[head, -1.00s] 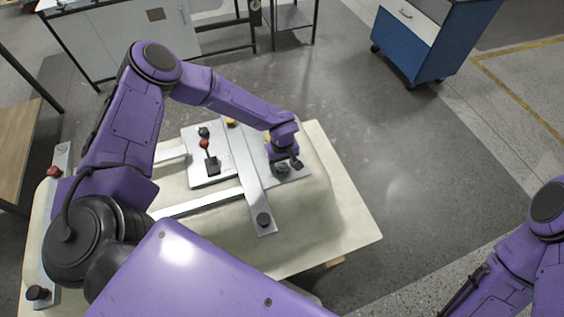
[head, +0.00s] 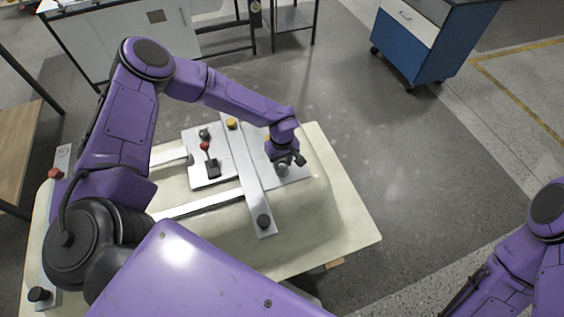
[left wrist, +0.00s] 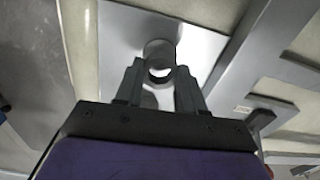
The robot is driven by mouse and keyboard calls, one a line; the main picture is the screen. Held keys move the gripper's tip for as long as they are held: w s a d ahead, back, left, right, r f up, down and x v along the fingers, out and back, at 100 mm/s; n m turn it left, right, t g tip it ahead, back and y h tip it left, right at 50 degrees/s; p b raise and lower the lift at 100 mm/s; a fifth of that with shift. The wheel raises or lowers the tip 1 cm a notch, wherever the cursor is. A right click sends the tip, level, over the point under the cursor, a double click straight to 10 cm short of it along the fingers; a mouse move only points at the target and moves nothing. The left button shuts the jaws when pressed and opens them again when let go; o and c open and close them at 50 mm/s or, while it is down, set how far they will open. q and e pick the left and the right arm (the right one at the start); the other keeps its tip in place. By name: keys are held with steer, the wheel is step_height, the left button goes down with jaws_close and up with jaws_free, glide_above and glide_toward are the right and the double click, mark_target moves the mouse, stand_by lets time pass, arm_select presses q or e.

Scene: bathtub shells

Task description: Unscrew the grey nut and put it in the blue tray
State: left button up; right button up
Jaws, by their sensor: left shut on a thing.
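The grey nut (head: 283,170) is a short round piece on a bright metal plate (head: 296,174) at the right part of the fixture. My left gripper (head: 285,166) comes down over it from above. In the left wrist view the nut (left wrist: 159,52) sits between the two dark fingers of the left gripper (left wrist: 160,72), which is shut on it. Whether the nut still touches the plate cannot be told. My right arm (head: 525,255) shows at the right edge, but its gripper is out of view. I see no blue tray in these frames.
A blue cabinet (head: 460,45) stands at the back right. Open floor lies right of the shell.

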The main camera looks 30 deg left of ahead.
arm_select(q)
steer(key=shift+r, duration=1.2)
